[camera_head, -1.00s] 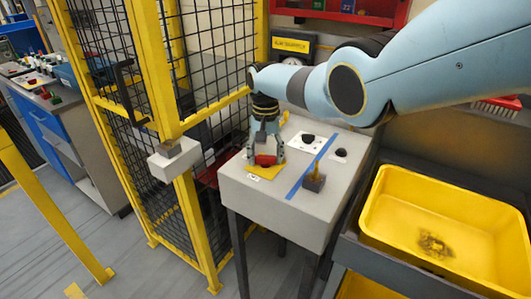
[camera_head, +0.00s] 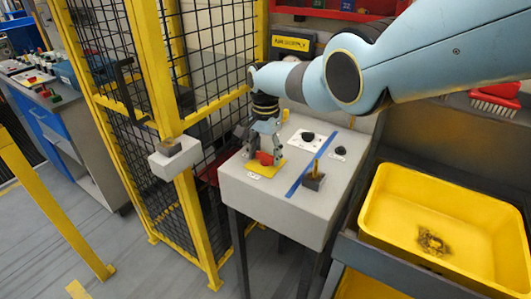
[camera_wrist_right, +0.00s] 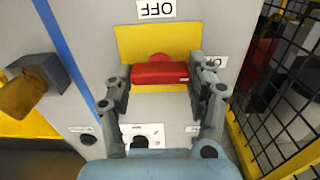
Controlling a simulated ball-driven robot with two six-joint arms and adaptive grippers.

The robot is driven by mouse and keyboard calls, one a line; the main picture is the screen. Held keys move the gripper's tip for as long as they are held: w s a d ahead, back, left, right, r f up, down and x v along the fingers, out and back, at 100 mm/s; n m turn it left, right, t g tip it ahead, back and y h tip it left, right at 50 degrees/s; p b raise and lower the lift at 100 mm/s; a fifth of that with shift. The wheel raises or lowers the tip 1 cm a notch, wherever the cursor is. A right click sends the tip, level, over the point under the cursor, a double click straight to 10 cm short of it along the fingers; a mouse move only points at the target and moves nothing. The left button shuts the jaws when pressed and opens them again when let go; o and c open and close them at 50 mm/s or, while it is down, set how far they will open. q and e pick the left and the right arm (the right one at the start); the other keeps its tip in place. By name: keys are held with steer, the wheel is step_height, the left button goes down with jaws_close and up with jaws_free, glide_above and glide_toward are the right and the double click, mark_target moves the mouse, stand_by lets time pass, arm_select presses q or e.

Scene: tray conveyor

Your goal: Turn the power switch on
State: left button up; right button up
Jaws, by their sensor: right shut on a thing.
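The power switch has a red handle (camera_head: 264,158) on a yellow plate (camera_head: 266,169) on top of a light grey cabinet. In the right wrist view the red handle (camera_wrist_right: 160,73) lies across the picture, in front of the yellow plate (camera_wrist_right: 150,38). My right gripper (camera_wrist_right: 159,78) is shut on this handle, with one finger at each end. It also shows from above in the head view (camera_head: 263,152). An OFF label (camera_wrist_right: 156,9) sits above the plate in the wrist view. My left gripper is not in view.
A blue stripe (camera_head: 311,166) separates the switch from a grey block with a yellow lever (camera_head: 314,180). Black knobs (camera_head: 308,136) stand behind. A yellow mesh fence (camera_head: 165,95) stands close on the left, and a yellow bin (camera_head: 440,220) on the right.

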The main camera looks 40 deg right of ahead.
mark_target(265, 154)
steer(key=o, duration=1.2)
step_height(265, 154, up, 12)
steer(key=shift+r, duration=0.1)
stand_by(0.4)
